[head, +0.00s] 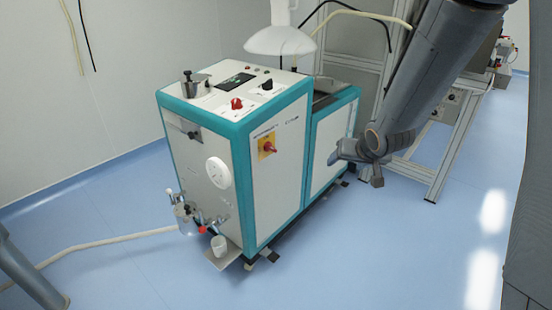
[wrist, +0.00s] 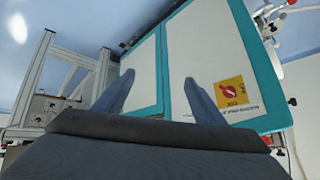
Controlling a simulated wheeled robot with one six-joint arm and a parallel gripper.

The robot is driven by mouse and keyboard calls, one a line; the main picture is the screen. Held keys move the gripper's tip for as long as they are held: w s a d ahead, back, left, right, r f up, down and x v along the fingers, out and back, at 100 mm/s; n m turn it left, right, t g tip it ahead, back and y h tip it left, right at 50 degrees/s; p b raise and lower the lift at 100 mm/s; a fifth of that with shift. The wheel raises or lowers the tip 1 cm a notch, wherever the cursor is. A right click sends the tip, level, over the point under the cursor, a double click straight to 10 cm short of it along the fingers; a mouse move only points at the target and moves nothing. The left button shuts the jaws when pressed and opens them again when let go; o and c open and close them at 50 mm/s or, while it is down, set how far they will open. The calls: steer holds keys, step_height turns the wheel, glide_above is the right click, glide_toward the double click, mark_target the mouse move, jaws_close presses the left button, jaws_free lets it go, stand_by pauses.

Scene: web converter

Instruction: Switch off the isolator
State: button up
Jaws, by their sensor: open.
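The isolator (head: 267,147) is a red rotary knob on a yellow plate, on the white side panel of the teal-edged machine (head: 283,190). In the wrist view the isolator (wrist: 230,91) shows to the right of my gripper's fingers, with its plate turned upside down. My gripper (head: 357,163) is to the right of the isolator in the head view, apart from the panel. In the wrist view my gripper (wrist: 160,93) has its two fingers spread with nothing between them; the white panel and a teal edge show behind the gap.
A second red knob (head: 237,103) and a black knob (head: 266,85) sit on the machine's top. A metal frame (head: 450,140) stands to the right. Blue floor (head: 380,250) is clear before the side panel.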

steer(key=w+a+f+t+y+b, duration=0.35)
steer(key=w+a+f+y, duration=0.2)
steer(key=w+a, duration=0.45)
steer(key=n+y+b, duration=0.1)
steer(key=y+b, duration=0.2)
steer(key=y, duration=0.5)
glide_toward(274, 150)
steer(key=a+r, duration=0.1)
steer(key=shift+g+h, duration=0.35)
steer(key=shift+w+x, duration=0.2)
steer(key=shift+x, duration=3.75)
steer(key=shift+d, duration=0.15)
steer(key=c, duration=0.9)
steer(key=shift+d, duration=0.15)
steer(key=shift+c, duration=0.8)
steer(key=shift+n, duration=0.3)
